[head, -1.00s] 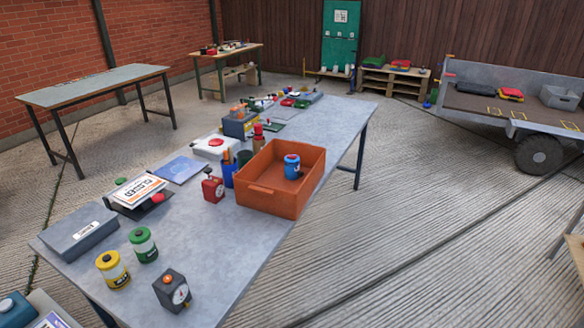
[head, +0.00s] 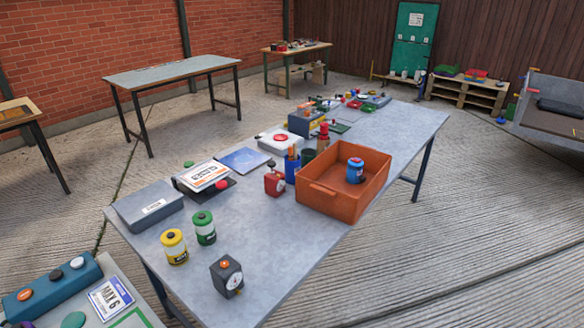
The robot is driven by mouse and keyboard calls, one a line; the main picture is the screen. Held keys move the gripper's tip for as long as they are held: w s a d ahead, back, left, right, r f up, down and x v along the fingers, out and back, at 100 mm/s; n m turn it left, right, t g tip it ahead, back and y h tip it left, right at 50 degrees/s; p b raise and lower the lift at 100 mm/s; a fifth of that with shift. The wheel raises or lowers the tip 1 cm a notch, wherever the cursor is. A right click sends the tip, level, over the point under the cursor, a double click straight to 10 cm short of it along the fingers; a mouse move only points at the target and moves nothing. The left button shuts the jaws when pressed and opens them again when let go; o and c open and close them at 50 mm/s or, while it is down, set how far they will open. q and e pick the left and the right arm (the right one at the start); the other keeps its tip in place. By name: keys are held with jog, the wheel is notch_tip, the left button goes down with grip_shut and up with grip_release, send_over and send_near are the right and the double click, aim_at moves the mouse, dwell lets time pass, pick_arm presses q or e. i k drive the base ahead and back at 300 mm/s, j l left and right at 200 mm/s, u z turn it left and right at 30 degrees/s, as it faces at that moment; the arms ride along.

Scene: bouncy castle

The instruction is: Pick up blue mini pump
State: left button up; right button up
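A green cylinder (head: 204,228) and a yellow cylinder (head: 174,246) of similar shape stand on the table's near left part. Neither of my grippers shows in the head view.
A dark gauge box (head: 227,277), a red device (head: 274,182), a blue pen cup (head: 291,167) and a grey case (head: 148,206) stand on the worktable. Another table with a blue box (head: 54,290) is at the lower left. The concrete floor right of the worktable is clear.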

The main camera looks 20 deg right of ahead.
aim_at(354, 176)
jog(key=i+l+u, duration=0.2)
jog(key=l+u, duration=0.15)
jog(key=i+l+u, duration=0.15)
jog(key=l+u, duration=0.25)
jog(key=l, duration=0.2)
jog(key=l+u, duration=0.35)
jog(key=l, duration=0.15)
jog(key=l+u, duration=0.35)
jog(key=l, duration=0.2)
jog(key=i, duration=0.05)
